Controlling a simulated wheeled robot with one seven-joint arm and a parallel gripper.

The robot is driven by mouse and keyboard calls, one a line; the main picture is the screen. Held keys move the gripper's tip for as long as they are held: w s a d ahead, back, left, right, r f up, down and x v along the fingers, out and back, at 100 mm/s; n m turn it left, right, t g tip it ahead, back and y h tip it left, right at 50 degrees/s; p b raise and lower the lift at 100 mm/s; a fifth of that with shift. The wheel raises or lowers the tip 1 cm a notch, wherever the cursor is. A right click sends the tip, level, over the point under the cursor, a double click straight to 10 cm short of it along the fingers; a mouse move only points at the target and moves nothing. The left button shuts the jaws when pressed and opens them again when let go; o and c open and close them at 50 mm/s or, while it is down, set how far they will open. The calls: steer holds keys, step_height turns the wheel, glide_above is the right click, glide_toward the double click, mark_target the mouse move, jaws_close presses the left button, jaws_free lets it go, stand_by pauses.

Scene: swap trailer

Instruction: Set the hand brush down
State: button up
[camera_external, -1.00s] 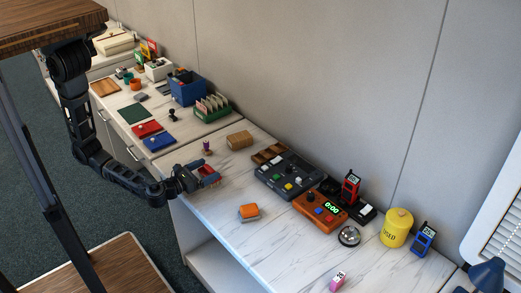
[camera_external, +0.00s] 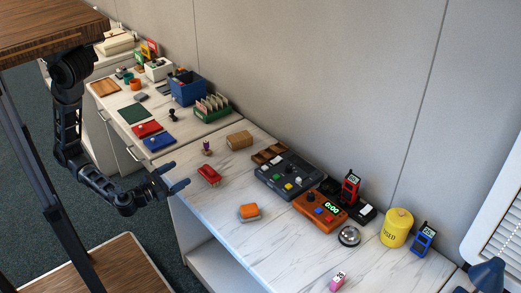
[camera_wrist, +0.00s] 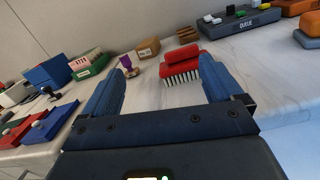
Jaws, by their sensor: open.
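The hand brush (camera_external: 209,175) is red and lies on the white marbled counter (camera_external: 215,210), near its left end. In the wrist view the hand brush (camera_wrist: 180,66) shows its red handle and body, with white bristles pointing down toward the counter. My gripper (camera_external: 171,177) is open and empty, at the counter's left edge, a short way left of the brush. In the wrist view my gripper's blue fingers (camera_wrist: 166,75) stand wide apart, with the brush beyond the tips and between them. The fingers do not touch it.
A purple stamp (camera_external: 207,147) and a cardboard-brown box (camera_external: 240,140) stand behind the brush. An orange sponge-like block (camera_external: 249,212) lies in front. A dark button panel (camera_external: 288,175) is to the right. Bare counter surrounds the brush.

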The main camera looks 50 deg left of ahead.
steer(key=a+r+m+t+h, duration=0.1)
steer(key=a+r+m, duration=0.3)
steer(key=a+m, duration=0.3)
steer(key=a+r+m+t, duration=0.1)
steer(key=a+r+m, duration=0.3)
steer(key=a+m, duration=0.3)
steer(key=s+a+m+g+y, duration=0.1)
steer(key=s+a+m+g, duration=0.5)
steer(key=m, duration=1.4)
steer(key=shift+s+a+f, duration=0.15)
steer(key=shift+s+a, duration=0.95)
steer(key=shift+s, duration=0.15)
